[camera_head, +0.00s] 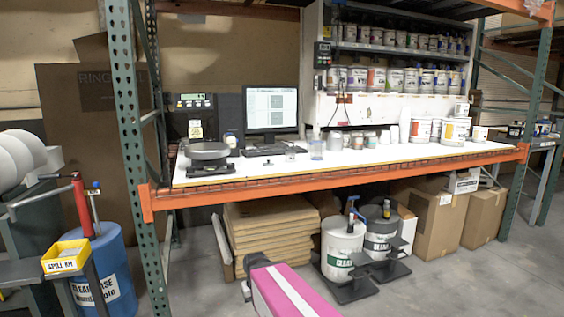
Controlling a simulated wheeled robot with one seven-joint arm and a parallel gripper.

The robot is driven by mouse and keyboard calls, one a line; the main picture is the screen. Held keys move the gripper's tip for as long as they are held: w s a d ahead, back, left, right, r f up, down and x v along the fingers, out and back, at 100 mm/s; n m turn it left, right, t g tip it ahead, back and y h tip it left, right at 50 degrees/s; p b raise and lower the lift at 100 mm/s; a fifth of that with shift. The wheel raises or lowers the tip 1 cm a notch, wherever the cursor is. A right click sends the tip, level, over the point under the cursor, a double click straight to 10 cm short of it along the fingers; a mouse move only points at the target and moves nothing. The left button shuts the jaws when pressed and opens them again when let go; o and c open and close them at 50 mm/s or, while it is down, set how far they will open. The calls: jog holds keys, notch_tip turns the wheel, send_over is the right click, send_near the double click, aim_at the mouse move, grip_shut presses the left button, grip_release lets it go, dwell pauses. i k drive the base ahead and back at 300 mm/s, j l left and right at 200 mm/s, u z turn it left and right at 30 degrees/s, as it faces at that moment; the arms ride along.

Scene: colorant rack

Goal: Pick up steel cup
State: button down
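A small grey, metallic-looking cup (334,141) stands on the white tabletop (408,153), right of the clear bottle and left of a row of small jars. It is small in the view, but it looks like the steel cup. It appears upright, and its inside cannot be made out. My gripper is not in view.
A monitor (271,108), a scale (208,152) and a clear bottle (316,147) stand left of the cup. White tubs (455,131) stand to the right. An orange beam (340,172) edges the table. Buckets (341,247) and boxes (434,217) fill the space below.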

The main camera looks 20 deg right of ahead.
aim_at(290, 156)
jog(key=l+z, duration=0.25)
jog(key=l, duration=0.15)
jog(key=i+l+z, duration=0.15)
jog(key=l+z, duration=0.15)
jog(key=i+l+z, duration=0.25)
jog(key=l, duration=0.2)
jog(key=i+l+z, duration=0.1)
jog(key=l+z, duration=0.15)
jog(key=l, duration=0.15)
